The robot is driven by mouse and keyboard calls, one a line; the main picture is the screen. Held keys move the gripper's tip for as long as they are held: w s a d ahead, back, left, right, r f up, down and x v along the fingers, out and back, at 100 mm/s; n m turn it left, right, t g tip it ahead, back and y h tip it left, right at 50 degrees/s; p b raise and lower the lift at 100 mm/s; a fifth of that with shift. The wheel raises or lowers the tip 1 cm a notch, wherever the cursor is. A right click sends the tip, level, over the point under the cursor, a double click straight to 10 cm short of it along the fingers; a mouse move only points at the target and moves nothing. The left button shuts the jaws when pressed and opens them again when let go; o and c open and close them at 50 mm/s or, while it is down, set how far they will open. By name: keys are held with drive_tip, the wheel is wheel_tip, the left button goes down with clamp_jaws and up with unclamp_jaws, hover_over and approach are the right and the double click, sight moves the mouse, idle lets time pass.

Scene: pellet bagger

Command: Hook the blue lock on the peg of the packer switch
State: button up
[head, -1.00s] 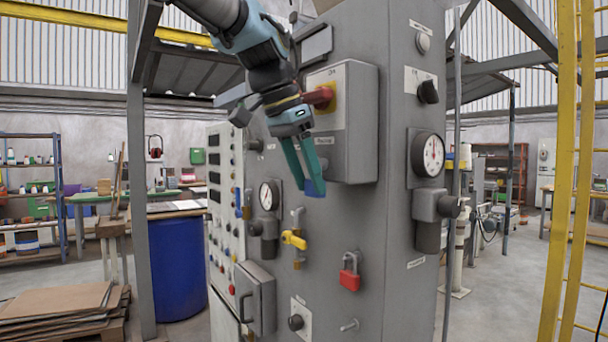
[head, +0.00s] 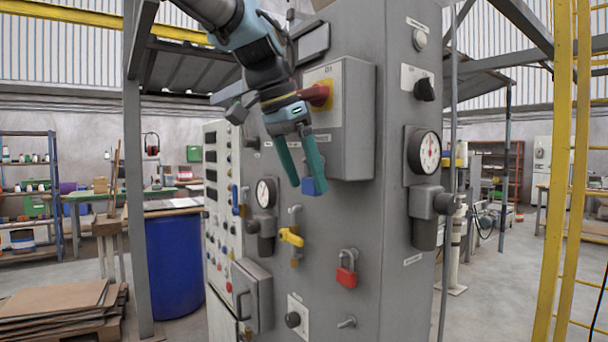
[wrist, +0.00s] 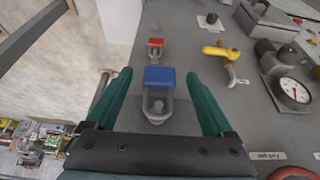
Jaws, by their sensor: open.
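The blue lock (head: 316,186) is just below the lower left part of the grey switch box (head: 351,120), which has a red handle (head: 318,95) on a yellow plate. In the wrist view the blue lock (wrist: 159,78) has its grey shackle towards me, around what looks like a small grey peg (wrist: 155,116). How fully the peg passes through the shackle is hard to tell. My gripper (head: 308,188) is open, with one green finger on each side of the lock. In the wrist view both fingers (wrist: 158,90) stand apart from it.
A red lock (head: 346,274) hangs lower on the same grey cabinet. A yellow-handled valve (head: 291,238) and a gauge (head: 266,191) project at the left. Another gauge (head: 424,150) projects from the right face. Below the red lock is a bare peg (head: 347,323).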

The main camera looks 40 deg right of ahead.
drive_tip(key=shift+r, duration=0.1)
drive_tip(key=b+v, duration=0.2)
drive_tip(key=v, duration=0.9)
drive_tip(key=w+a+f+n+t+y, duration=0.1)
drive_tip(key=w+a+f+n, duration=0.3)
drive_tip(key=w+a+f, duration=0.55)
drive_tip(key=w+a+f+n+t+y, duration=0.1)
drive_tip(key=w+a+f+n, duration=0.5)
drive_tip(key=f, duration=0.6)
drive_tip(key=s+a+f+n+y, duration=0.1)
drive_tip(key=s+a+f+n, duration=0.2)
drive_tip(key=a+f, duration=0.7)
drive_tip(key=s+a+f+n+y, duration=0.1)
drive_tip(key=s+a+f+n, duration=0.2)
drive_tip(key=a+f, duration=0.8)
drive_tip(key=shift+s+a+n, duration=0.25)
drive_tip(key=shift+a+n, duration=0.45)
drive_tip(key=shift+a, duration=0.2)
drive_tip(key=shift+f, duration=0.1)
